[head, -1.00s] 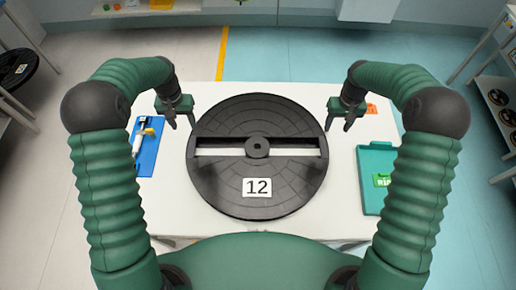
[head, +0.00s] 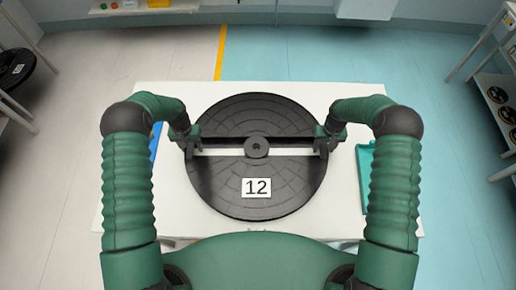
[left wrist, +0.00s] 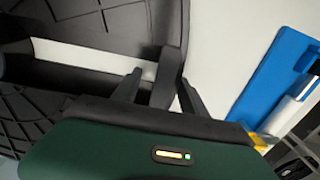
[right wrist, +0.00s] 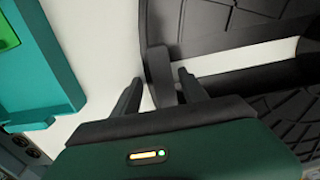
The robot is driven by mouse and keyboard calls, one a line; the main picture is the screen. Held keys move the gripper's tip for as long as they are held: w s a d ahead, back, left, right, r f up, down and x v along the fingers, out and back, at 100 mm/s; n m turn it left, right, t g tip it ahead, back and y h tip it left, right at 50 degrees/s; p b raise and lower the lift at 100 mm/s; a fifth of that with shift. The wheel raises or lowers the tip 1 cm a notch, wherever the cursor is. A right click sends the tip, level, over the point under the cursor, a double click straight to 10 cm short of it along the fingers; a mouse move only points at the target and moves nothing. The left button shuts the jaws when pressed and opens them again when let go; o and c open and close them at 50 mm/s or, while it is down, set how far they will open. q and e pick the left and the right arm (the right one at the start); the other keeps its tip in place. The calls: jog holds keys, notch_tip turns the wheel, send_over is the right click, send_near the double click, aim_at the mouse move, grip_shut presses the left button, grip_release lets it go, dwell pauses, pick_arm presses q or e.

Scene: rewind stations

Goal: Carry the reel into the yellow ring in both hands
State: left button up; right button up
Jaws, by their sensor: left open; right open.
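The reel (head: 255,190) is a large black disc lying flat on the white table, with a central hub, a slot across its middle and a label reading 12. My left gripper (head: 190,150) is at its left rim by the slot's end. In the left wrist view, its open fingers (left wrist: 158,92) stand either side of the reel's rim bar (left wrist: 168,72). My right gripper (head: 323,150) is at the right rim. In the right wrist view, its open fingers (right wrist: 160,92) straddle the rim bar (right wrist: 158,68) likewise. Neither is closed on it. I see no yellow ring.
The white table (head: 350,98) has a blue board (left wrist: 275,75) at left and a teal tray (right wrist: 45,70) at right, both partly hidden by my arms in the head view. A yellow floor line (head: 220,52) runs behind. Shelves stand at both sides; open floor lies between.

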pick_arm(q)
jog(key=shift+s+a+f, duration=0.1)
jog(key=shift+a+f, duration=0.1)
jog(key=shift+a, duration=0.3)
pick_arm(e)
jog(key=shift+s+a, duration=0.1)
jog(key=shift+a, duration=0.35)
pick_arm(q)
jog(key=shift+c, duration=0.4)
pick_arm(e)
jog(key=shift+c, duration=0.4)
pick_arm(q)
jog(key=shift+d, duration=0.35)
jog(key=c, duration=1)
pick_arm(e)
jog(key=shift+d, duration=0.35)
jog(key=c, duration=1)
pick_arm(q)
grip_shut()
pick_arm(e)
grip_shut()
jog(key=shift+a, duration=0.1)
pick_arm(q)
jog(key=shift+a, duration=0.15)
jog(key=shift+r, duration=0.1)
